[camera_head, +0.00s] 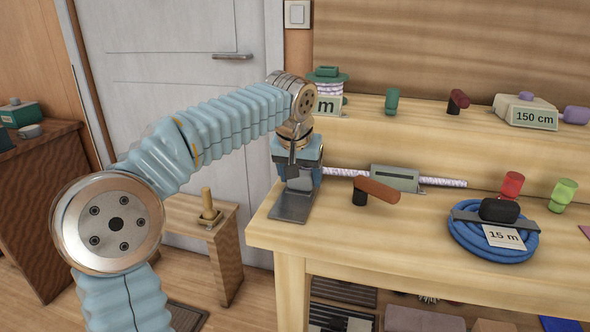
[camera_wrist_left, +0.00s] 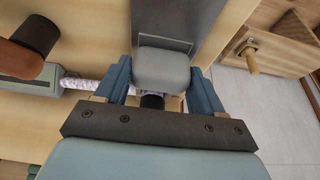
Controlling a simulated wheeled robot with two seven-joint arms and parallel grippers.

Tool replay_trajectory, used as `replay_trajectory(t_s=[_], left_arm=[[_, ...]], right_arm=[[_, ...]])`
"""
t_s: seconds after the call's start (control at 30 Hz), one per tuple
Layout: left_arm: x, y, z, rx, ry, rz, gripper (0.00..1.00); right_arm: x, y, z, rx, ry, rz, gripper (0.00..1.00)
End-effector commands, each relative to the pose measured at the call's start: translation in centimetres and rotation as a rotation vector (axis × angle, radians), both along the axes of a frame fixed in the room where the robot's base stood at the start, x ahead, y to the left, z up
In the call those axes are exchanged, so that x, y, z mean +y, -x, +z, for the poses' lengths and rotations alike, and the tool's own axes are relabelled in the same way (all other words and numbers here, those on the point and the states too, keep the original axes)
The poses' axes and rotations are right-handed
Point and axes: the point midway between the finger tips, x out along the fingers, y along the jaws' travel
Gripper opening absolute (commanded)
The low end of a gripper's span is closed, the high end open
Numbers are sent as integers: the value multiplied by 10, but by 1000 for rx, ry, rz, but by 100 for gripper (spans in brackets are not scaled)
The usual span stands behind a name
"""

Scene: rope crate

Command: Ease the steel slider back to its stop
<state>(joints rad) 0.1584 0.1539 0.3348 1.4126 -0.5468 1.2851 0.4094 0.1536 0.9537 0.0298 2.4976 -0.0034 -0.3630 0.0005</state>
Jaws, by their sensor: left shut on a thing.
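My left gripper (camera_head: 298,180) is low over the left end of the workbench. In the left wrist view its two blue fingers (camera_wrist_left: 162,78) are closed on either side of a light grey steel block, the slider (camera_wrist_left: 162,66). The slider sits on a dark grey steel plate (camera_wrist_left: 180,22); this plate (camera_head: 291,207) also shows below the gripper in the head view. There the gripper hides most of the slider. A white-purple rope (camera_head: 345,172) runs right from beside the gripper through a grey-green housing (camera_head: 395,178). My right gripper is in no view.
A brown-handled lever (camera_head: 377,190) stands in front of the housing. A blue rope coil (camera_head: 470,240) tagged 15 m lies to the right, near red (camera_head: 512,184) and green (camera_head: 563,194) pieces. A raised shelf (camera_head: 430,130) runs behind. A small wooden stand (camera_head: 195,217) is left of the bench.

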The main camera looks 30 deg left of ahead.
Motion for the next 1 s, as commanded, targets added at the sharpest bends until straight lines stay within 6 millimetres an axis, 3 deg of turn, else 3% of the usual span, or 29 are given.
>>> replay_trajectory(t_s=[0.3,0.33,0.43,0.77,0.87,1.0], left_arm=[[2,-5,2,-16,-3,1,13],[2,-5,2,-15,-3,1,73],[2,-4,2,-13,-4,1,88],[1,-3,3,-9,-2,1,89],[0,1,13,-11,-1,1,89],[-3,11,41,-13,-1,-1,89]], right_arm=[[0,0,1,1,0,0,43],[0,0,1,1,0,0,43],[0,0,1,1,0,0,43],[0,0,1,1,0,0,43],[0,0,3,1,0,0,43],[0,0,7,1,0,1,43]])
